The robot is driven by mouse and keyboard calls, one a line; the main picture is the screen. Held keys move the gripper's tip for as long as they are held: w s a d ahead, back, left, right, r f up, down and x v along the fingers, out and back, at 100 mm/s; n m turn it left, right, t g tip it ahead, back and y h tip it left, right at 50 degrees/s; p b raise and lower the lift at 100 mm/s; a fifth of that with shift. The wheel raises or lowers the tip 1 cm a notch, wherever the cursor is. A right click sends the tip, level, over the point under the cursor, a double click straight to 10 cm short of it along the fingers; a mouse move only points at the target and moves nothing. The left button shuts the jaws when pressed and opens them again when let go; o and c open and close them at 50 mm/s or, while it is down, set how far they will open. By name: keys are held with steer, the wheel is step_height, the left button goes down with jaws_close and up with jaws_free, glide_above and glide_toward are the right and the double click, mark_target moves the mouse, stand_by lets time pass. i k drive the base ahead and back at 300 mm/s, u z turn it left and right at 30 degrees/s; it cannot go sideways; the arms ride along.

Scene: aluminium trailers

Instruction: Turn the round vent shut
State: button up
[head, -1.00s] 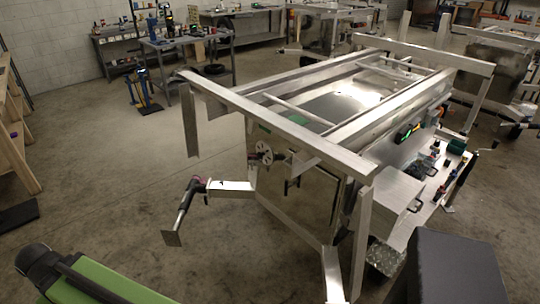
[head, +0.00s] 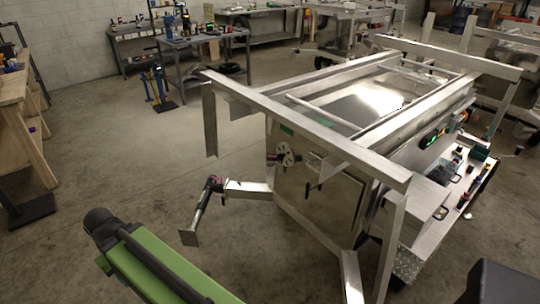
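The round vent (head: 285,154) is a small pale disc with dark openings. It sits on the metal front panel (head: 310,190) of the nearest trailer, near the panel's upper left, below the frame beam. It is too small to tell how far open it is. My green and black arm (head: 150,258) reaches in from the bottom of the head view, well short of the trailer and apart from the vent. The fingers of my gripper cannot be made out in this view.
The trailer's drawbar with its jack (head: 203,208) sticks out left of the panel. An upright post (head: 390,245) stands at the frame's right corner. A wooden rack (head: 22,130) is at the left, workbenches (head: 200,55) at the back. The floor between rack and trailer is clear.

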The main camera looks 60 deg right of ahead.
mark_target(285, 153)
steer(key=i, duration=0.9)
steer(key=z, duration=0.05)
